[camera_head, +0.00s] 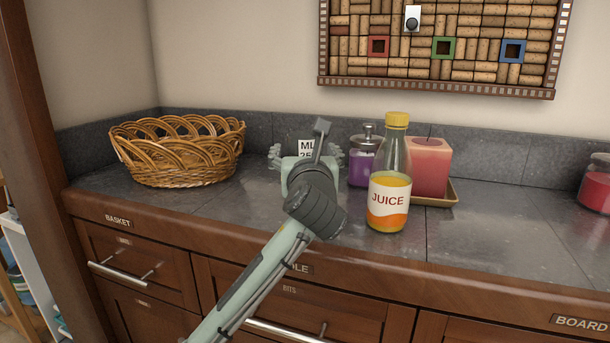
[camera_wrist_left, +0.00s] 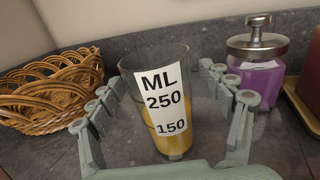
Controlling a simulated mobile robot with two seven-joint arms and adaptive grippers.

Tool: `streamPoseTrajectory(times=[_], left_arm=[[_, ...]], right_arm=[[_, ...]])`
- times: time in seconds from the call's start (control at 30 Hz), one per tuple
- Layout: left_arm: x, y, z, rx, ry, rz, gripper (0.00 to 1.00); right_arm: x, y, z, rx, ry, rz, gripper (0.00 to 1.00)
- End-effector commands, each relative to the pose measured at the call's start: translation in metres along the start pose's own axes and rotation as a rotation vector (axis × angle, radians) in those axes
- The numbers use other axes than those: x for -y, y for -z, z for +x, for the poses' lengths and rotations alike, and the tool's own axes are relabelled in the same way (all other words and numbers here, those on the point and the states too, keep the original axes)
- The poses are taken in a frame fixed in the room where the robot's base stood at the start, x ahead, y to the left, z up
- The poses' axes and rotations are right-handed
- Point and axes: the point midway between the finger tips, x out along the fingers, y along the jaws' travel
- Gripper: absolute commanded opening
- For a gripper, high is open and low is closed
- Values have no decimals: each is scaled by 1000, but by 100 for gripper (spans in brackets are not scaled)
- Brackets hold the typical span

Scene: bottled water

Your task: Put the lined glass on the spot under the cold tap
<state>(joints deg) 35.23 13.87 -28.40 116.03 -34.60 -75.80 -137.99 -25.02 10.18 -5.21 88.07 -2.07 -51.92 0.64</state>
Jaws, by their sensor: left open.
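The lined glass (camera_wrist_left: 178,148) is clear, with a white label reading ML, 250 and 150, and orange juice in its lower part. It stands upright on the grey counter. In the head view only its label (camera_head: 306,146) shows above my left gripper (camera_head: 306,158); my arm hides the rest. In the left wrist view my left gripper (camera_wrist_left: 163,80) is open, with one finger on each side of the glass and gaps between. My right gripper is not in view. No cold tap or spot under one is in view.
A wicker basket (camera_head: 178,160) stands left of the glass. A purple soap bottle (camera_head: 360,172), a juice bottle (camera_head: 389,205) and a pink candle (camera_head: 430,168) on a tray (camera_head: 437,201) stand close on the right. A red jar (camera_head: 597,185) is at far right.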

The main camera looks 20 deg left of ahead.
Motion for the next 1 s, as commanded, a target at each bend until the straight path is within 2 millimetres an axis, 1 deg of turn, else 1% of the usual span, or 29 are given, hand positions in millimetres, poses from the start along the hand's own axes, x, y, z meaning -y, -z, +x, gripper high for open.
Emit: streamPoseTrajectory(times=[0.2, 0.23, 0.83, 0.87, 1.0], left_arm=[[0, 0, 1, 1, 1, 0, 79], [0, 0, 1, 1, 1, 0, 77], [0, 0, 1, 1, 0, 0, 2], [0, 0, 1, 1, 0, 0, 0], [0, -2, 1, 4, 0, -1, 0]], right_arm=[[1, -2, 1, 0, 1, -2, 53], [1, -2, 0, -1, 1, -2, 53], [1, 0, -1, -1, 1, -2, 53], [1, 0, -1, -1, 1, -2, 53], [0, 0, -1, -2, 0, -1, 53]])
